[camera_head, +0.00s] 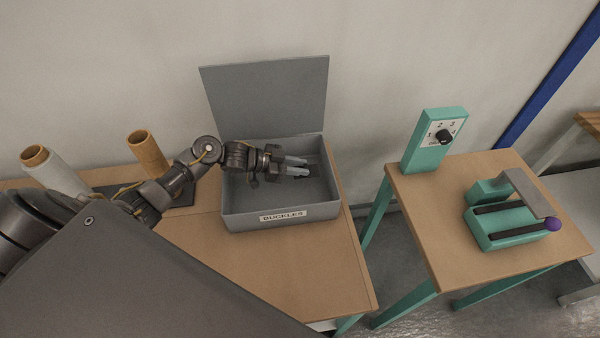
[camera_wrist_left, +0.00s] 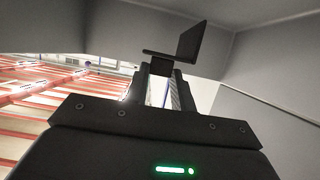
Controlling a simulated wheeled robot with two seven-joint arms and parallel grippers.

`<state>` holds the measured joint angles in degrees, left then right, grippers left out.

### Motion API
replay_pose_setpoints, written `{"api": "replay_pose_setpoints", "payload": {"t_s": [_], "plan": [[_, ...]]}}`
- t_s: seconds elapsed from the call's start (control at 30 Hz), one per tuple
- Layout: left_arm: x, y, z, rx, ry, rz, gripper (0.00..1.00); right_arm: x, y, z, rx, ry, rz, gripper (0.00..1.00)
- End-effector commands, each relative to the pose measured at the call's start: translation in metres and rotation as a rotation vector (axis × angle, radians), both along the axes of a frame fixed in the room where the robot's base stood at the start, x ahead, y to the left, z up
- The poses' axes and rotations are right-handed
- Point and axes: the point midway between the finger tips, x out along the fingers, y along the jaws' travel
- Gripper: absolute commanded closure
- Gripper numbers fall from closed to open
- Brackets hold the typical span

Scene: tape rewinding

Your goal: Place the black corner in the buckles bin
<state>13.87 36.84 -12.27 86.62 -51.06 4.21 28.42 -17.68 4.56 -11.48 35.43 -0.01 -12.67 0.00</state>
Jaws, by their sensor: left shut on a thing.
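The grey buckles bin (camera_head: 282,217) stands on the wooden table with its lid raised at the back and a "BUCKLES" label on its front. My left gripper (camera_head: 296,167) reaches over the bin from the left, with its fingers inside the bin's outline. In the left wrist view, my left gripper (camera_wrist_left: 160,82) is shut on the black corner (camera_wrist_left: 186,44), an angled dark piece that stands up past the fingertips. The bin's grey walls (camera_wrist_left: 270,60) show around it there. The corner is hard to make out in the head view. My right gripper is not in view.
A brown roll (camera_head: 148,150) and a white roll with a brown core (camera_head: 50,168) stand behind my left arm. To the right, past a gap, a second table holds a green dial box (camera_head: 434,140) and a green device with a purple knob (camera_head: 512,215).

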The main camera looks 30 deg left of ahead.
Motion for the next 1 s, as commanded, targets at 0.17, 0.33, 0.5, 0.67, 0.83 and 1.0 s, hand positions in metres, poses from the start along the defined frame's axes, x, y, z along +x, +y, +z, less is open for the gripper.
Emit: {"api": "replay_pose_setpoints", "payload": {"t_s": [0.17, 0.33, 0.5, 0.67, 0.83, 1.0], "plan": [[0.004, -0.004, -0.017, -0.002, 0.006, 0.001, 0.97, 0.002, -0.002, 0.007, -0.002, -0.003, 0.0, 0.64], [0.004, -0.003, -0.034, 0.0, 0.001, 0.001, 0.97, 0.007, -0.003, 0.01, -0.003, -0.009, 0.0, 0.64], [0.004, -0.003, -0.036, 0.001, -0.001, 0.0, 0.97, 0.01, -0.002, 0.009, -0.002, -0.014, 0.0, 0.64], [0.004, -0.003, -0.038, 0.0, 0.0, 0.0, 0.97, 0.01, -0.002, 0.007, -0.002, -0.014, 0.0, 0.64], [0.004, -0.003, -0.039, 0.0, 0.0, 0.0, 0.64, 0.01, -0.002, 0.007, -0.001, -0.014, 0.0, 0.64], [0.004, -0.003, -0.039, 0.001, 0.001, 0.0, 0.54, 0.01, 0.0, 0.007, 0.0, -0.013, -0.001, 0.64]]}}
